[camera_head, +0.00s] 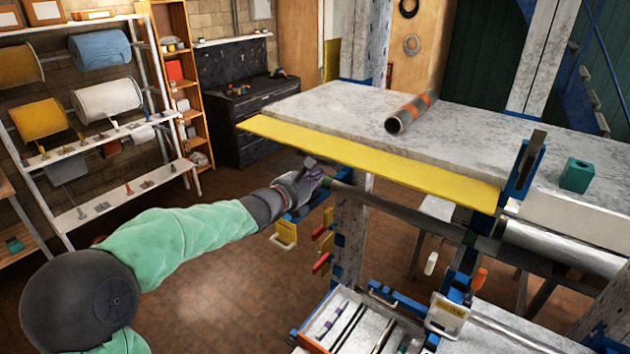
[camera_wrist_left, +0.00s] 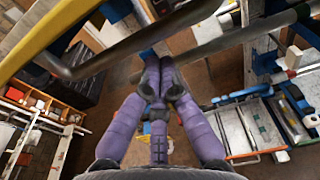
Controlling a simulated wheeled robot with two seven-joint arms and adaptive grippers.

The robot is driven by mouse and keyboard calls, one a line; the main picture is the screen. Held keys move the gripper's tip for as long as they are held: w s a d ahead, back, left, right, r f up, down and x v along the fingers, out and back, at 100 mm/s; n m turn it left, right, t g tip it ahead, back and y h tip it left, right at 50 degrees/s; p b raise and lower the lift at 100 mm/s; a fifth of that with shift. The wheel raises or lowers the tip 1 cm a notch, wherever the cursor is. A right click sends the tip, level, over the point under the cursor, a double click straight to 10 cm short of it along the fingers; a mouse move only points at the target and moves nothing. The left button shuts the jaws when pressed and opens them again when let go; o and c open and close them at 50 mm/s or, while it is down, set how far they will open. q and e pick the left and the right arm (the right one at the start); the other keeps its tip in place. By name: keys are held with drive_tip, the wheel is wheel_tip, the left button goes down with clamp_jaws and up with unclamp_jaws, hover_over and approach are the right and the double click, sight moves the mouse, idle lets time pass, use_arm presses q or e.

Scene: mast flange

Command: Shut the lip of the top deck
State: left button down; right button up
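The top deck (camera_head: 340,105) is a pale, marbled slab in the upper right of the head view. Its lip (camera_head: 370,160) is a long yellow strip along the front edge, sloping out and slightly down. A yellow edge, probably the lip, also crosses the upper left of the left wrist view (camera_wrist_left: 45,35). My left gripper (camera_head: 316,178) is below and in front of the lip, near the left end of a dark bar. In the left wrist view its purple fingers (camera_wrist_left: 160,66) come together at the tips, with nothing clearly held. My right gripper is not in view.
A dark bar (camera_head: 410,212) runs under the lip. A blue bracket (camera_head: 522,170) stands at the lip's right end. Shelves with rolls (camera_head: 107,100) stand left; the brick floor between is open.

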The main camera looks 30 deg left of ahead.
use_arm(q)
drive_tip(key=shift+s+r, duration=0.1)
drive_tip(key=shift+r, duration=0.3)
drive_tip(key=shift+s+r+g+p, duration=0.25)
drive_tip(key=shift+g+p, duration=0.05)
drive_tip(key=shift+p, duration=0.5)
drive_tip(key=shift+s+r+g+p, duration=0.2)
drive_tip(key=shift+r+g+p, duration=0.25)
drive_tip(key=shift+p, duration=0.45)
